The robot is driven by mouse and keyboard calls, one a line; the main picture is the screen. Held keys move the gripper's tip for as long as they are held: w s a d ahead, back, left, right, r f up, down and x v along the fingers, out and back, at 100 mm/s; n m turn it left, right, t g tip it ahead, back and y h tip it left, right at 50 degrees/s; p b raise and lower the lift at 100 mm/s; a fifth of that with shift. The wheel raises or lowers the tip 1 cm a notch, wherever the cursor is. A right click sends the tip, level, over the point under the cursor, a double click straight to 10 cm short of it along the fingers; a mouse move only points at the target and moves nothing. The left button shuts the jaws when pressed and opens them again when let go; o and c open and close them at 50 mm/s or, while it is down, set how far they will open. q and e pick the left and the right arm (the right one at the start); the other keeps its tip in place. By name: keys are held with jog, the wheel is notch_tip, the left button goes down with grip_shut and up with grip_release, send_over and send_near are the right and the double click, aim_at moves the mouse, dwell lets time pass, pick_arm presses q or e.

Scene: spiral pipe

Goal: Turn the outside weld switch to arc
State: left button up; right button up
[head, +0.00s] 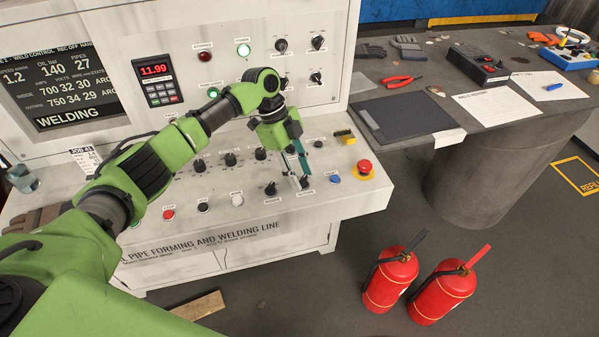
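The white control panel (235,205) carries several black rotary knobs with labels too small to read, so I cannot tell which is the outside weld switch. A small black knob (305,181) is just below my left gripper (299,174), and another black knob (271,188) is to its left. The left gripper points down with its fingers a little apart and nothing visible held between them. I cannot tell whether a fingertip touches the nearer knob. The screen (62,88) shows inside and outside rows ending in partly cut "ARC" letters, and "WELDING". My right gripper is not in view.
A red emergency button (365,167) and a yellow block (345,137) are right of the gripper. More black knobs (230,159) line the panel behind my arm. Two fire extinguishers (391,280) stand on the floor in front. A dark table (490,112) is at right.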

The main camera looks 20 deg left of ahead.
pick_arm(q)
jog(key=shift+r, duration=0.2)
jog(key=s+v, duration=0.1)
jog(key=v, duration=1)
jog(key=shift+w+a+r, duration=0.2)
jog(key=shift+w+r, duration=0.05)
jog(key=shift+w, duration=0.25)
